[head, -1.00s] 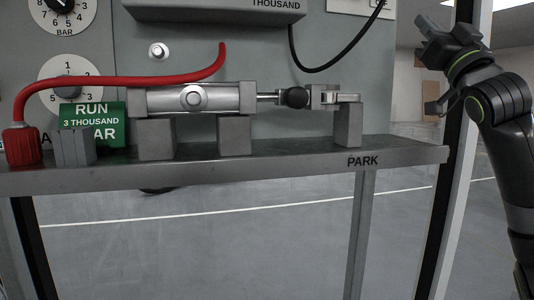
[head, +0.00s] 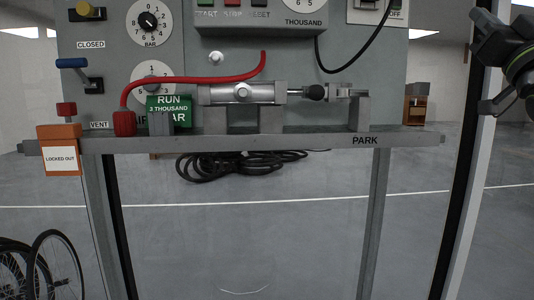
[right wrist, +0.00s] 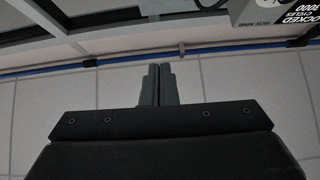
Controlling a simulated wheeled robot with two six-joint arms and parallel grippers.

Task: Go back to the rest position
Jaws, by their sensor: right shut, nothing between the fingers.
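My right gripper (head: 484,22) is at the upper right edge of the head view, raised beside the dark post and partly cut off by the frame. It is clear of the test bench. In the right wrist view its two fingers (right wrist: 158,84) are together with nothing between them. My left gripper is not in view. The bench's metal shelf (head: 310,141), marked PARK at its right, carries a silver cylinder (head: 242,92) with a rod, a red hose (head: 200,79) and a green RUN sign (head: 169,110).
An orange LOCKED OUT tag (head: 60,137) hangs at the shelf's left end. A blue-handled lever (head: 73,64) is on the panel. Black cable (head: 205,165) lies coiled behind the shelf. Bicycle wheels (head: 55,268) stand at lower left. The dark post (head: 462,160) is at right. Grey floor is open.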

